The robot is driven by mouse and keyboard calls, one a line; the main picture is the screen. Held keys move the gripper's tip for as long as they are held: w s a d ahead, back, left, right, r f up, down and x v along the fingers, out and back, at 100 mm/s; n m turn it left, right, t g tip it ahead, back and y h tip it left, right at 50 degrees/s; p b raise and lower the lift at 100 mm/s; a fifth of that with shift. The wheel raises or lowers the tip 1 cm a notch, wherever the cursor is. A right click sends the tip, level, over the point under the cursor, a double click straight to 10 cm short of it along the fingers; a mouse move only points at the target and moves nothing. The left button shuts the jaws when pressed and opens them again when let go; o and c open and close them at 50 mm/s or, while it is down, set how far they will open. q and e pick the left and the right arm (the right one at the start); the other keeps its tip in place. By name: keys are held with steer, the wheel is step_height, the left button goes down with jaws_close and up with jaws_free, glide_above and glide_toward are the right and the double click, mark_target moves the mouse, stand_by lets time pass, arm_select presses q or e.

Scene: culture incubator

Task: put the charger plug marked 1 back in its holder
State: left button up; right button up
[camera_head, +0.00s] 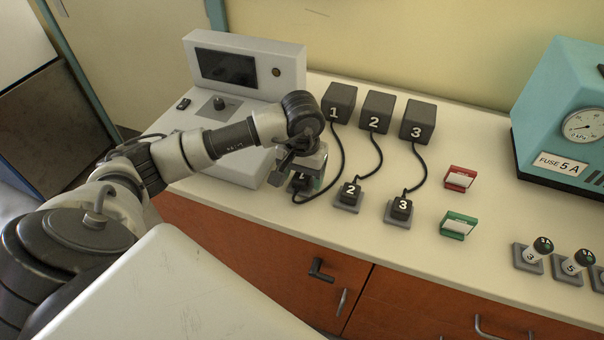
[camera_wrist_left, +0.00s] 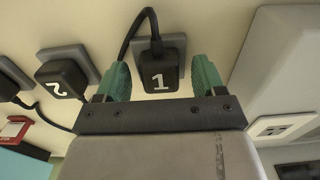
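The black plug marked 1 (camera_wrist_left: 160,72) sits at its grey square holder (camera_wrist_left: 141,48) in the left wrist view, its cord curving up from its far end. The plug also shows partly in the head view (camera_head: 301,182), mostly hidden by my left gripper (camera_head: 297,168). That gripper's green-padded fingers (camera_wrist_left: 161,68) stand open on either side of the plug, with a visible gap on each side. The plug looks seated on the holder, but its underside is hidden. The cord runs to the black block marked 1 (camera_head: 338,103). My right gripper is not in view.
Plug 2 (camera_head: 350,192) and plug 3 (camera_head: 401,208) sit on grey holders to the right, with cords to their blocks. A white device with a screen (camera_head: 228,68) stands behind my left arm. Red (camera_head: 459,179) and green (camera_head: 458,225) label stands are farther right.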

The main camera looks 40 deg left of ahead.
arm_select(q)
step_height(320, 180, up, 11)
steer(key=b, duration=0.1)
stand_by(0.6)
steer(key=shift+f, duration=0.15)
